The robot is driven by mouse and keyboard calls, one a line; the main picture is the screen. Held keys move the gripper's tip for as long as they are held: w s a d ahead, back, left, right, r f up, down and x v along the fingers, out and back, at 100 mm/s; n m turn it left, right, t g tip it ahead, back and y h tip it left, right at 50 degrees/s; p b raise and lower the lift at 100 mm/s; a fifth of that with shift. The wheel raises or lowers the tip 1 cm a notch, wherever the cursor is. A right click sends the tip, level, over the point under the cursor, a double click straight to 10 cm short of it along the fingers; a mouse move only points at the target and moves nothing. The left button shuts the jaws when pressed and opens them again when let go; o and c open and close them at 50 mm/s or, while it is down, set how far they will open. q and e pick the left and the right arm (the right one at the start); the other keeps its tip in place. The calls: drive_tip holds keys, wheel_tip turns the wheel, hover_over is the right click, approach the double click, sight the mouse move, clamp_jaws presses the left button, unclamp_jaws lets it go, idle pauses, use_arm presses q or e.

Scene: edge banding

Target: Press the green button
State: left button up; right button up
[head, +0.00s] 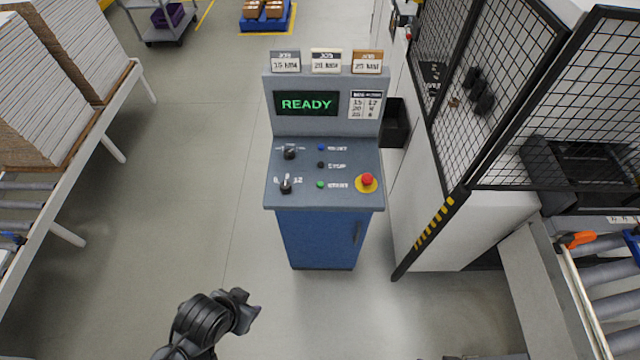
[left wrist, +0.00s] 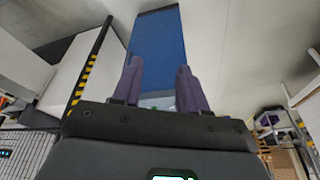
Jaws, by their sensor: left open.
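The green button (head: 320,184) is on the sloped grey top of a blue control console (head: 322,240), next to a label that seems to read START. A black button (head: 321,165) and a blue button (head: 321,147) are above it in the same column. The console screen (head: 306,103) reads READY in green. My left gripper (head: 250,309) is below and left of the console in the head view, well apart from the button. In the left wrist view its two fingers (left wrist: 158,88) are apart and empty, with the blue console body (left wrist: 157,45) beyond them. My right gripper is not seen.
A red emergency button (head: 367,179) on a yellow base is right of the green button. Two black knobs (head: 286,186) are to its left. A black mesh fence (head: 485,95) stands right of the console. Stacked boards (head: 50,85) are at the left. The floor between is clear.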

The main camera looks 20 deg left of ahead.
use_arm(q)
drive_tip(key=shift+d, duration=0.1)
clamp_jaws()
idle(0.5)
idle(0.9)
